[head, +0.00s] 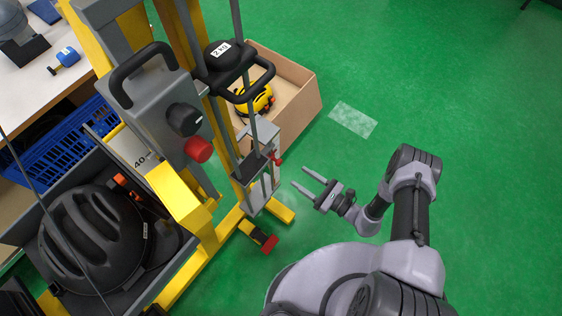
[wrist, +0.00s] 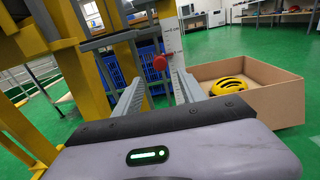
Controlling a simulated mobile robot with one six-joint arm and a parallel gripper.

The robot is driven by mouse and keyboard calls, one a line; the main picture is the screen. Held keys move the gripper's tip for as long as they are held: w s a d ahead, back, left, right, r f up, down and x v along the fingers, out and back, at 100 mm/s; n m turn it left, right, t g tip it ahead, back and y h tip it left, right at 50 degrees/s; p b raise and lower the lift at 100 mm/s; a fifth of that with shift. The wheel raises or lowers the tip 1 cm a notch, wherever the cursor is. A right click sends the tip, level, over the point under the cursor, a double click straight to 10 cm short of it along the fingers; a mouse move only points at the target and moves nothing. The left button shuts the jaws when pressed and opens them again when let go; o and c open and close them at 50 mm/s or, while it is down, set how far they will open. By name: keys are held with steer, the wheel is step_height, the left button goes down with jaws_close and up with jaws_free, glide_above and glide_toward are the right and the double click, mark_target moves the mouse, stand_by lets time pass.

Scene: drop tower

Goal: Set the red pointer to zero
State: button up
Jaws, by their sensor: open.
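The red pointer (head: 276,158) is a small red piece on the side of the drop tower's lower carriage, by an upright light scale. In the wrist view the pointer's round red knob (wrist: 160,62) shows just beyond the fingertips, left of the white scale (wrist: 174,44) with dark marks. The marks are too small to read. My gripper (head: 300,178) is open and empty, to the right of the tower and apart from the pointer. Its two fingers (wrist: 157,82) point towards the scale.
A cardboard box (head: 305,100) holds a yellow helmet (head: 258,99) behind the tower. A black 2 kg weight (head: 222,55) hangs above the carriage. A grey control box (head: 160,105) has a black dial and a red knob. Green floor on the right is clear.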

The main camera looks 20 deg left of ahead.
mark_target(279, 163)
steer(key=b+x, duration=0.2)
steer(key=x, duration=0.8)
steer(key=shift+a, duration=0.25)
jaws_close()
stand_by(0.8)
